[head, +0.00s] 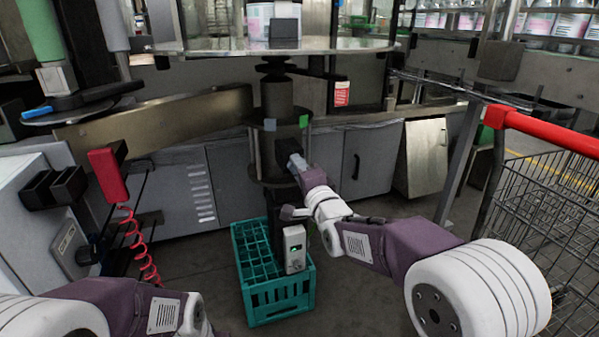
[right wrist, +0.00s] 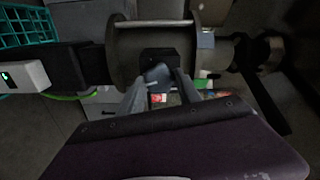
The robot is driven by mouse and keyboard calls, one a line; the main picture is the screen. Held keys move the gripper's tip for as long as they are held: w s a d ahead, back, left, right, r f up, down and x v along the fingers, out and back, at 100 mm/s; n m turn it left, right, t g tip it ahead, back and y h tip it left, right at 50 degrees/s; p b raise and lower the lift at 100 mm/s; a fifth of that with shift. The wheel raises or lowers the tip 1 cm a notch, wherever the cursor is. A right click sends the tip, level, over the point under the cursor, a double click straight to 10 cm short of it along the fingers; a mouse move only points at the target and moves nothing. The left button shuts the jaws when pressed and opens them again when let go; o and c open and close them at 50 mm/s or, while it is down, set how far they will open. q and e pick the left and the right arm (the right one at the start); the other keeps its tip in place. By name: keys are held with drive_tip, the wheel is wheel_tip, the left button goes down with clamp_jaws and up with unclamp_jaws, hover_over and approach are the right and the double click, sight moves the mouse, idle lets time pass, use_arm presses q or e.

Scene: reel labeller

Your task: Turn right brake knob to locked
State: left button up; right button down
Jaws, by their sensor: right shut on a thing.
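My right gripper (head: 294,160) reaches the front of the dark round brake housing (head: 262,150) on the machine's central column. In the right wrist view my right gripper (right wrist: 158,88) has its two fingers closed around a small grey-blue knob (right wrist: 157,73) that sits on a black block (right wrist: 160,56). In the head view the gripper hides most of the knob. A green marker (head: 303,121) and a grey-blue marker (head: 270,124) are on the housing's upper rim. My left arm shows at the lower left, but its gripper is out of the frame.
A teal crate (head: 283,300) stands on the floor below the column. A red shopping cart (head: 540,130) stands at the right. A red handle with a coiled cord (head: 108,175) hangs at the left.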

drive_tip(key=m+b, duration=0.1)
drive_tip(key=m, duration=1.2)
drive_tip(key=shift+f+m, duration=0.15)
drive_tip(key=shift+m, duration=0.55)
drive_tip(key=c, duration=0.8)
unclamp_jaws()
drive_tip(key=shift+c, duration=0.2)
drive_tip(key=p+v, duration=0.2)
drive_tip(key=v, duration=0.7)
